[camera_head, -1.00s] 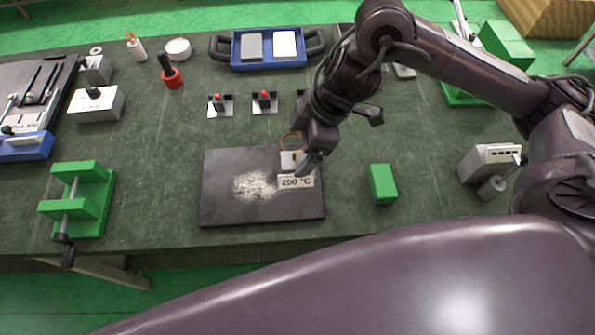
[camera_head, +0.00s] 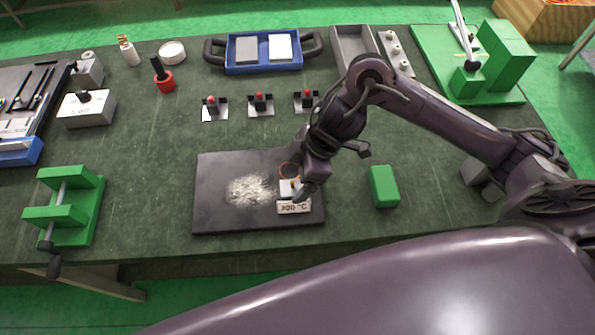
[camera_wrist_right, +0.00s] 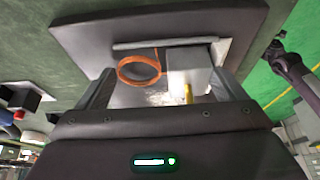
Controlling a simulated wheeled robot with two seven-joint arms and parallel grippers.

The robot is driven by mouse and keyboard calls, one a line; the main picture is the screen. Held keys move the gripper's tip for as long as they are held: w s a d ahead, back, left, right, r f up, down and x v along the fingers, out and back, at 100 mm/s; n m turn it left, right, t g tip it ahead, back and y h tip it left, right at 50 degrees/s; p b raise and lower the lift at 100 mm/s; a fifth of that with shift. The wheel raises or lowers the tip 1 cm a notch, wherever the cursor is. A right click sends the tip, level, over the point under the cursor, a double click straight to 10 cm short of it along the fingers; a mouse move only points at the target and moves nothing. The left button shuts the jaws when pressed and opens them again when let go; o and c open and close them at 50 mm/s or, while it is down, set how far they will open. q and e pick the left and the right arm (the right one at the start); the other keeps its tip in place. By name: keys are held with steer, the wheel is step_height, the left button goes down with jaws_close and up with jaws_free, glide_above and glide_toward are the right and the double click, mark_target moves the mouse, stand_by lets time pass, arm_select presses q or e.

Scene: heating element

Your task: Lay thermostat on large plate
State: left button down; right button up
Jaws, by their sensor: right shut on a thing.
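The thermostat is a small white box (camera_head: 288,187) with a copper coil and a "200 °C" label, at the right part of the large plate. The large plate (camera_head: 215,214) is a flat dark slab with a pale powdery patch, on the table's front middle. My right gripper (camera_head: 298,192) is shut on the thermostat. In the right wrist view, the thermostat (camera_wrist_right: 190,68) with its orange coil lies between the fingers, over the plate (camera_wrist_right: 95,40). I cannot tell whether it touches the plate. My left gripper is out of view.
A green block (camera_head: 384,186) lies right of the plate, and a green clamp (camera_head: 66,210) stands to the left. A blue tray (camera_head: 264,66) with two slabs is at the back. The table between plate and clamp is clear.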

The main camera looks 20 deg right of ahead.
steer(key=shift+f, duration=0.15)
steer(key=o, duration=0.9)
steer(key=shift+c, duration=0.2)
steer(key=shift+d+r, duration=0.1)
steer(key=shift+r, duration=0.25)
steer(key=p+v, duration=0.2)
steer(key=v, duration=0.9)
steer(key=shift+r, duration=0.3)
steer(key=shift+s+d+f, duration=0.1)
steer(key=shift+s, duration=0.1)
